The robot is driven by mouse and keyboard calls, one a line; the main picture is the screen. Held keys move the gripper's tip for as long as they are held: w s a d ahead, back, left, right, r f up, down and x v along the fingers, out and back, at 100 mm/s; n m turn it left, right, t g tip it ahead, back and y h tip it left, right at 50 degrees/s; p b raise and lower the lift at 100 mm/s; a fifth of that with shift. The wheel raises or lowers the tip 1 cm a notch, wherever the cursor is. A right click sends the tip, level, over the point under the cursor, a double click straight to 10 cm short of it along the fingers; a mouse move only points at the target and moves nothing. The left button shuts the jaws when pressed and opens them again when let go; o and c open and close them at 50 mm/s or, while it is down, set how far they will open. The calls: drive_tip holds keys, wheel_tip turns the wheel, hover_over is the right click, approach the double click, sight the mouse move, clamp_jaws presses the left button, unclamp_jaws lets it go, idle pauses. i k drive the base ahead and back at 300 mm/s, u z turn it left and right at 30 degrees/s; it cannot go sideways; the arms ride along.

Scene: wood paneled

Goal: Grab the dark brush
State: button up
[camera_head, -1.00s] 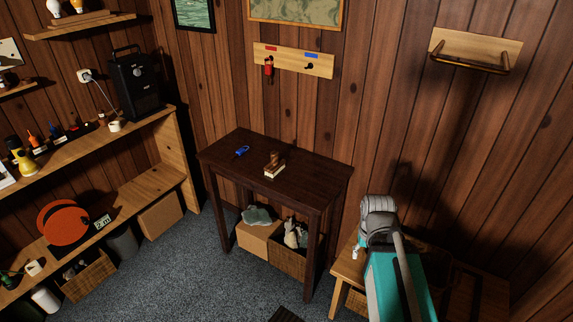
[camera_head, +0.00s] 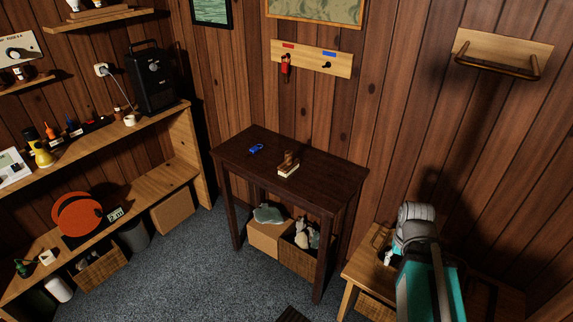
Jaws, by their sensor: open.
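A small brush (camera_head: 289,166) stands on the dark wooden table (camera_head: 335,180), near the middle of its top. It has a brown upper part and a pale lower part. My gripper (camera_head: 388,258) shows only in small part, below my grey wrist and over the bench to the right of the table. It is open, and most of it is hidden by my arm. It is well apart from the brush, to its right and lower in the picture.
A blue item (camera_head: 256,148) lies left of the brush. A low wooden bench (camera_head: 358,268) stands right of the table. A wall shelf (camera_head: 500,50) is upper right. Carpet (camera_head: 200,270) is clear on the left.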

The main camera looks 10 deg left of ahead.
sight(291, 164)
drive_tip(key=z, duration=0.05)
drive_tip(key=i, duration=1)
drive_tip(key=u, duration=0.05)
